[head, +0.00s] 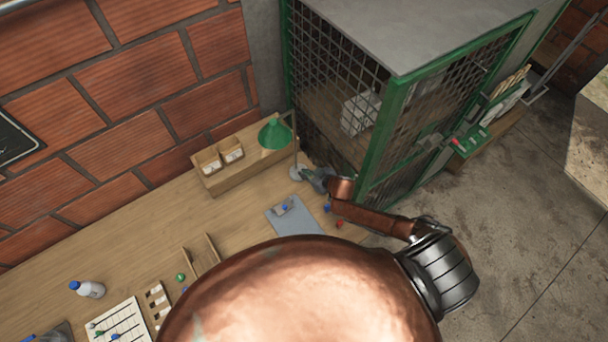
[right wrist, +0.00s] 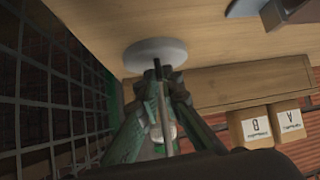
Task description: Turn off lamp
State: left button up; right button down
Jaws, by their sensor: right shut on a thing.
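The lamp (head: 275,134) has a green shade, a thin upright stem and a round pale base. It stands on the wooden table beside the mesh cage. Its base (right wrist: 155,52) and part of its stem show in the right wrist view. My right gripper (head: 308,176) is low by the base, reaching in from the right. In the right wrist view my right gripper (right wrist: 158,88) has its fingers shut around the stem just by the base. I cannot see a switch or tell whether the lamp is lit. My left gripper is not in view.
The green-framed mesh cage (head: 397,130) stands close to the right of the lamp. A wooden shelf with two small boxes (head: 220,157) is behind it. A blue-grey mat (head: 293,216) with small parts lies in front. A bottle (head: 90,289) stands at left.

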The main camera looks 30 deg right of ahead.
jog(key=shift+d, duration=0.1)
dwell(0.4)
jog(key=c, duration=2.1)
grip_release()
jog(key=shift+s+r, duration=0.1)
jog(key=v, duration=1.1)
jog(key=shift+s+r, duration=0.2)
jog(key=shift+s, duration=0.15)
jog(key=shift+s+d, duration=0.1)
